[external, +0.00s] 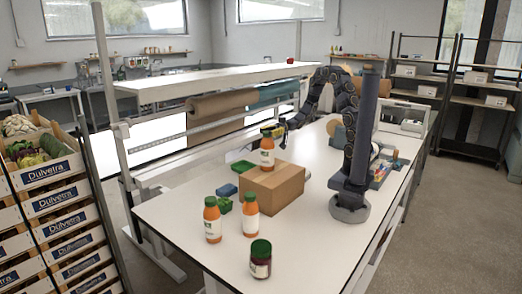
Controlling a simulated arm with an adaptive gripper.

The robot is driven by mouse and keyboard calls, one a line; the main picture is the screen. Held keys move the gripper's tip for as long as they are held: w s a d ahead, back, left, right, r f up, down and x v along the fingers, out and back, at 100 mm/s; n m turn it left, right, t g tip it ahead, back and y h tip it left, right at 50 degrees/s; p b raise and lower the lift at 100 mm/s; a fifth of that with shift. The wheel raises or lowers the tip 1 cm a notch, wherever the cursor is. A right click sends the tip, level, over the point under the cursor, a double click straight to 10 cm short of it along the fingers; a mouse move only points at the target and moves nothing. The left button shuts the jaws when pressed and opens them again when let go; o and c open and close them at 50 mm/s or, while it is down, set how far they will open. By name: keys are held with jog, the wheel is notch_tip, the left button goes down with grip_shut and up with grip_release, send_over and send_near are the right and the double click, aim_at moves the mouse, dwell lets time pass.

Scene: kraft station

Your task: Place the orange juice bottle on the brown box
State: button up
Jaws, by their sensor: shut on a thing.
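An orange juice bottle (267,157) with a green cap and pale label stands upright at the far edge of the brown box (277,187). Its base appears to meet the box top, but I cannot tell whether it rests there or hangs just above. My gripper (273,130) is shut on this bottle near its cap, reaching in from the back right. The fingers are small and partly hidden in this view. Two similar orange bottles stand on the white table, one on the left (212,222) and one nearer the box (250,216).
A dark jar with a green lid (260,260) stands at the table's front. A green punnet (224,204), a blue block (227,190) and a green tray (241,167) lie left of the box. The white table (310,235) is bare at the front right.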

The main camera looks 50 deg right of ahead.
jog(key=shift+f, duration=0.1)
jog(key=o, duration=1)
